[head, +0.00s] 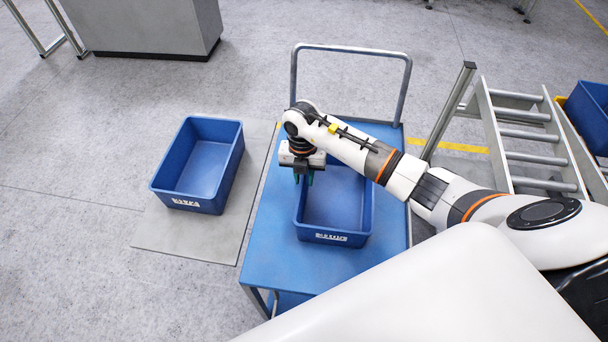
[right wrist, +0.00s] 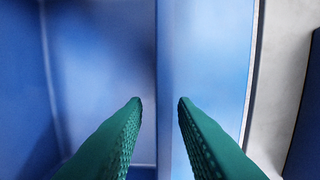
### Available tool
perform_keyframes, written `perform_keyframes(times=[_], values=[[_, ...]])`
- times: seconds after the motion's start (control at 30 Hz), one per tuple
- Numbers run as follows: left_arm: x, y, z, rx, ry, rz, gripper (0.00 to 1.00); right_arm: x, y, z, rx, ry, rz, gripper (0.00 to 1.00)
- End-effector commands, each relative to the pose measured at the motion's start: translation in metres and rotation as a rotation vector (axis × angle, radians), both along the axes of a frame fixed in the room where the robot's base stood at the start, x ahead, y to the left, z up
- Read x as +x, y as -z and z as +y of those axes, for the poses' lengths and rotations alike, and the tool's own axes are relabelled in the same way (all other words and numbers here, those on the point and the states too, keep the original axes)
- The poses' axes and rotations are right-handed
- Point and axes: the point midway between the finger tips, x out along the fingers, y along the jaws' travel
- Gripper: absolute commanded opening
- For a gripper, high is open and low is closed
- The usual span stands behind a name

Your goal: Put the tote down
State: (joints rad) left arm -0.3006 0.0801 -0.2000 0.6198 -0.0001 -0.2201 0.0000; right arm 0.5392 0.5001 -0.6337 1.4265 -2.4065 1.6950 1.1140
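A blue tote (head: 348,241) with a white label on its front wall stands upright and empty on the blue deck of a cart (head: 268,245). My right gripper (head: 303,178) is at the tote's left wall, pointing down. In the right wrist view its two green fingers (right wrist: 160,100) are apart, one on each side of the tote's rim (right wrist: 160,45), with a gap showing on both sides. The gripper is open. My right arm hides part of the tote's far right side. My left gripper is not in view.
A second blue tote (head: 212,206) stands on a grey floor plate (head: 165,238) left of the cart. The cart's push handle (head: 350,48) rises at the back. A roller conveyor (head: 530,135) is at the right, with another blue tote (head: 592,108) beyond it.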

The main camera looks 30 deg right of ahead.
Motion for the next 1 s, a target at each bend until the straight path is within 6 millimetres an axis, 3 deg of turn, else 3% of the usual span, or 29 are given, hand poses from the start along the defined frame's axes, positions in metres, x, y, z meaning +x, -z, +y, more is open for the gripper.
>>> perform_keyframes(times=[0.23, 0.7, 1.0], values=[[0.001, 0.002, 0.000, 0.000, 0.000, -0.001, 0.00, 0.002, -0.017, -0.001, -0.001, -0.001, -0.004, 0.25], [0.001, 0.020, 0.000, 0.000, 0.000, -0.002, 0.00, 0.009, -0.108, -0.001, 0.000, -0.001, -0.004, 0.25], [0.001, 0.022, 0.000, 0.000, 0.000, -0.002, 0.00, 0.009, -0.123, -0.001, -0.001, 0.000, 0.001, 0.25]])
